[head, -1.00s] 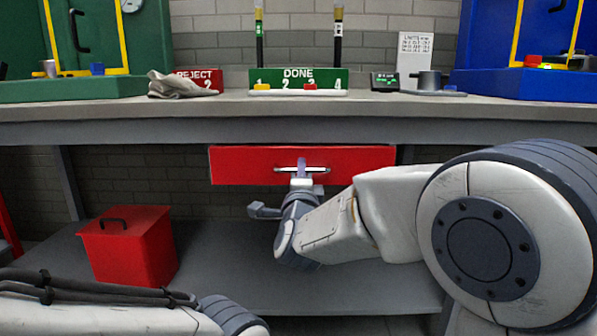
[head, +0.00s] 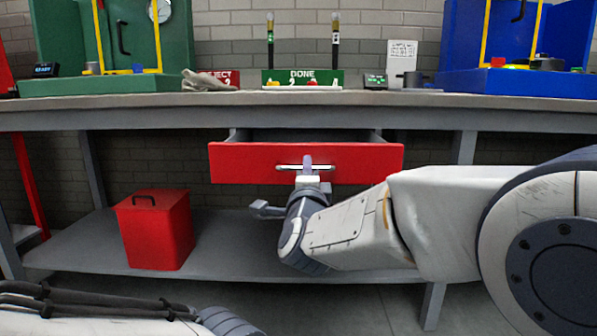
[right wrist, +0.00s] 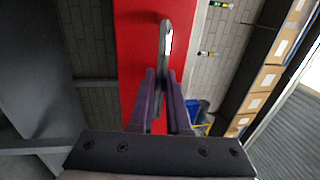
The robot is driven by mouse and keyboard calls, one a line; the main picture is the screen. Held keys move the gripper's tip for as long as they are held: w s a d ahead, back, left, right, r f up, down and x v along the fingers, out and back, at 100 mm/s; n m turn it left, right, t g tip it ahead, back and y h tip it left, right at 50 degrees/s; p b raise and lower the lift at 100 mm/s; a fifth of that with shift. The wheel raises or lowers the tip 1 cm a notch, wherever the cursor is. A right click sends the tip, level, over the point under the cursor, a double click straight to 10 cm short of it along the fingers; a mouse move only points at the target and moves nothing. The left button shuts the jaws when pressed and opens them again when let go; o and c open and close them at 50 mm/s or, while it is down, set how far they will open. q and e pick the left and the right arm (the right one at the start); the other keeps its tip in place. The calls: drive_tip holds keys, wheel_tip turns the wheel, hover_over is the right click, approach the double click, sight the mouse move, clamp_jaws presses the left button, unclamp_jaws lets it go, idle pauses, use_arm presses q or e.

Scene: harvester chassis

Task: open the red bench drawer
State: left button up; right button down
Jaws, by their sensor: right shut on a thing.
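The red bench drawer (head: 236,163) hangs under the workbench in the head view and stands partly pulled out, with its dark inside showing behind the front. Its light bar handle (head: 284,167) runs across the middle of the front. My right gripper (head: 308,164) is shut on the handle. In the right wrist view the gripper's purple fingers (right wrist: 162,98) close around the handle (right wrist: 165,45), with the red drawer front (right wrist: 135,45) behind. My left arm shows at the lower left of the head view, but its gripper is out of view.
The bench top (head: 120,110) carries a green "DONE" rack (head: 303,77), a grey cloth (head: 205,82), a green cabinet at left and a blue one at right. A red lidded bin (head: 155,230) stands on the lower shelf (head: 75,250). Floor is open in front.

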use_arm(q)
drive_tip(key=shift+s+d+f, duration=0.3)
drive_tip(key=shift+s+d, duration=0.05)
drive_tip(key=shift+d, duration=0.05)
use_arm(e)
drive_tip(key=s, duration=0.3)
drive_tip(key=shift+a, duration=0.15)
drive_tip(key=c, duration=1.2)
unclamp_jaws()
drive_tip(key=shift+a, duration=0.15)
drive_tip(key=shift+o, duration=0.2)
use_arm(q)
drive_tip(key=shift+a, duration=0.1)
wheel_tip(320, 180, down, 3)
drive_tip(key=b, duration=0.3)
use_arm(e)
drive_tip(key=s+f, duration=0.2)
drive_tip(key=s, duration=0.8)
